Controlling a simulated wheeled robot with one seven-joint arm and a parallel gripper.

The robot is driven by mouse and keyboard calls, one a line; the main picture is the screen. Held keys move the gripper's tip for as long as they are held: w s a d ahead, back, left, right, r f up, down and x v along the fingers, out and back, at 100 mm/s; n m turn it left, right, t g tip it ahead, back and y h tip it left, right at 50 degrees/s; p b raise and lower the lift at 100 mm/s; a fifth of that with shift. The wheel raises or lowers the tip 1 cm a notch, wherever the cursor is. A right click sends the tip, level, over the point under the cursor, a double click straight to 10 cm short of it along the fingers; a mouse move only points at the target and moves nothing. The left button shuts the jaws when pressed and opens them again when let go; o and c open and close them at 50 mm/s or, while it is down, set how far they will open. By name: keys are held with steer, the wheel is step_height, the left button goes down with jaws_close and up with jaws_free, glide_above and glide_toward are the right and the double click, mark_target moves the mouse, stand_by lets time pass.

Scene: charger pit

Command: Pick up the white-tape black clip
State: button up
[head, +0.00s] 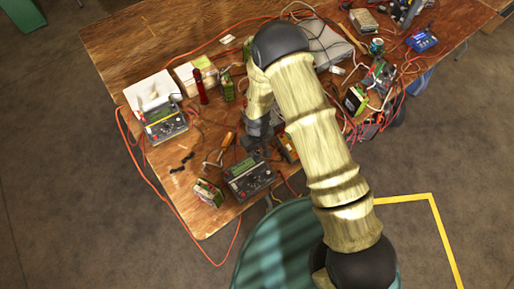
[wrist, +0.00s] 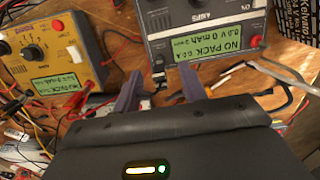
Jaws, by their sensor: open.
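In the head view, small black pieces (head: 183,160) lie on the wooden table left of my gripper, with a small pale bit beside them. They may be the white-tape black clip, but they are too small to tell. In the wrist view, a dark lead (wrist: 284,91) with a pale length next to it lies right of my fingers; I cannot tell whether it belongs to the clip. My gripper (wrist: 160,90) is open, its two purple-grey fingers apart in front of a grey charger (wrist: 185,20). A small dark thing shows between the fingertips, and I cannot make out what it is.
A yellow charger (wrist: 40,50) stands at left in the wrist view. In the head view, a charger (head: 248,180) stands near the table's front edge and another (head: 162,122) at left. A red cylinder (head: 201,88) stands upright. Red cables run over the table (head: 130,45).

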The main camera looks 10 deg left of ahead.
steer(key=shift+f, duration=0.25)
stand_by(0.3)
steer(key=c, duration=0.9)
steer(key=shift+o, duration=0.2)
step_height(320, 180, up, 10)
steer(key=b, duration=0.2)
steer(key=shift+b, duration=0.4)
